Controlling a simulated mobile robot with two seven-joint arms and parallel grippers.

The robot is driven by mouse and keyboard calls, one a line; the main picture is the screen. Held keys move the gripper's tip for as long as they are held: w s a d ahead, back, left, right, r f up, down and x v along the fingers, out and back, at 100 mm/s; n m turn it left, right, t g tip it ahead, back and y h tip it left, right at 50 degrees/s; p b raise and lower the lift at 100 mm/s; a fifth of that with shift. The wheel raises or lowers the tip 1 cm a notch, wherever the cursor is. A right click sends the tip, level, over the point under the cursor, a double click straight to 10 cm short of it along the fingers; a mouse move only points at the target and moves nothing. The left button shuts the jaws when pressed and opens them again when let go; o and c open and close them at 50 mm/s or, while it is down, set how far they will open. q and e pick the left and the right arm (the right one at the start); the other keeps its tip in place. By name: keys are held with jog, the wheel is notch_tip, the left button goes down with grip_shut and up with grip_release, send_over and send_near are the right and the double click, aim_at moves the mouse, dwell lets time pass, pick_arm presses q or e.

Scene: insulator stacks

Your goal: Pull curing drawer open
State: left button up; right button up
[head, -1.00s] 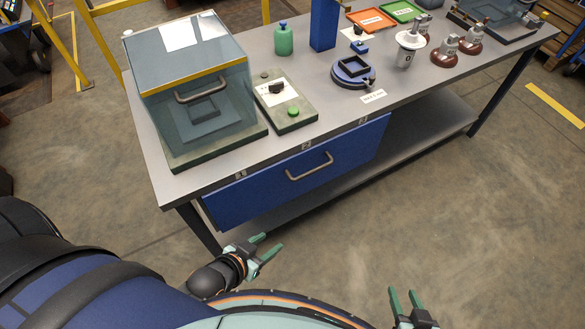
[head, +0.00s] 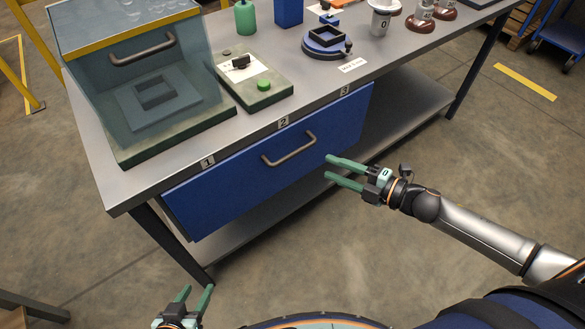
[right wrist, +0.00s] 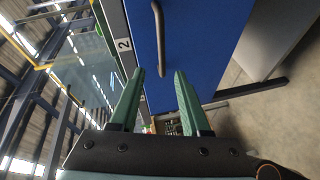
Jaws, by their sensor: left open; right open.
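The blue curing drawer (head: 230,190) hangs under the grey workbench top and looks shut. Its grey bar handle (head: 289,150) sits near the middle of the drawer front. My left gripper (head: 198,290) is open and empty at the bottom left, below the bench.
A glass-sided box with a handle (head: 142,48), a control panel with a green button (head: 264,85) and a round blue fixture (head: 327,40) stand on the bench. A lower shelf (head: 405,112) runs beneath. The floor in front is clear.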

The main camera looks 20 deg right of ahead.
aim_at(295, 152)
jog(key=w+a, duration=0.2)
jog(key=w, duration=0.1)
jog(key=w+a+f+n+b, duration=0.1)
jog(key=w+a, duration=0.1)
jog(key=w, duration=0.1)
jog(key=w+a+f+n+y, duration=0.1)
jog(key=w+a, duration=0.2)
jog(key=shift+w+a+f+g, duration=0.1)
jog(key=shift+w+f+g, duration=0.1)
jog(key=shift+w+g, duration=0.1)
jog(key=shift+s, duration=0.1)
grip_shut()
dwell(1.4)
